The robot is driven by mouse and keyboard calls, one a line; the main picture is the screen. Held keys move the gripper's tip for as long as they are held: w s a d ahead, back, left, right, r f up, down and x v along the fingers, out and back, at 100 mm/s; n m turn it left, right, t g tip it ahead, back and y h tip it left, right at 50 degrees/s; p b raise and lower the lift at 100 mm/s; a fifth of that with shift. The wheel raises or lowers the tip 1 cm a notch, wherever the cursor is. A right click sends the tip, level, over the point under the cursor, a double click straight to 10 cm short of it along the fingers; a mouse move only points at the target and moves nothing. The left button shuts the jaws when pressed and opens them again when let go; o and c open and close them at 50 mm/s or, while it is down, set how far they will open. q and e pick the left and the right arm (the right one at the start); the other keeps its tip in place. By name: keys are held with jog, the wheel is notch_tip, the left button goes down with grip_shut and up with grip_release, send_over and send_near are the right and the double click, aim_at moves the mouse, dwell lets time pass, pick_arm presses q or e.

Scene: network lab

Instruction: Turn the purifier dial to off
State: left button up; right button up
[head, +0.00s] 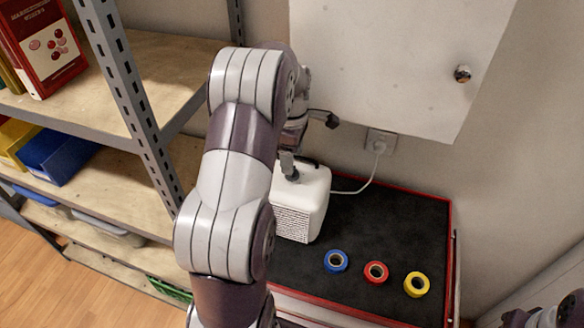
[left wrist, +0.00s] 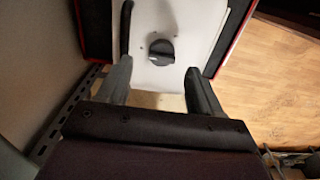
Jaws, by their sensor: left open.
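The purifier (head: 312,198) is a small white box with a grilled front, standing on the black mat of a red-edged cabinet top. Its top face, with the dark round dial (left wrist: 161,52), shows in the left wrist view. The dial has a raised grip bar; its setting marks are too small to read. My left gripper (head: 289,168) is above the purifier, pointing down, and my forearm partly covers the box in the head view. In the left wrist view the fingers (left wrist: 158,82) are apart and empty, with the dial between and beyond them, apparently untouched.
Blue (head: 336,261), red (head: 376,272) and yellow (head: 417,284) tape rolls lie on the mat right of the purifier. A white cord runs to a wall outlet (head: 380,142). A white wall panel (head: 400,60) hangs above. Metal shelving (head: 135,110) stands at left.

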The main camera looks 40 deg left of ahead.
pick_arm(q)
notch_tip(320, 180, up, 9)
jog(key=p, duration=0.6)
jog(key=shift+f, duration=0.2)
jog(key=shift+d, duration=0.1)
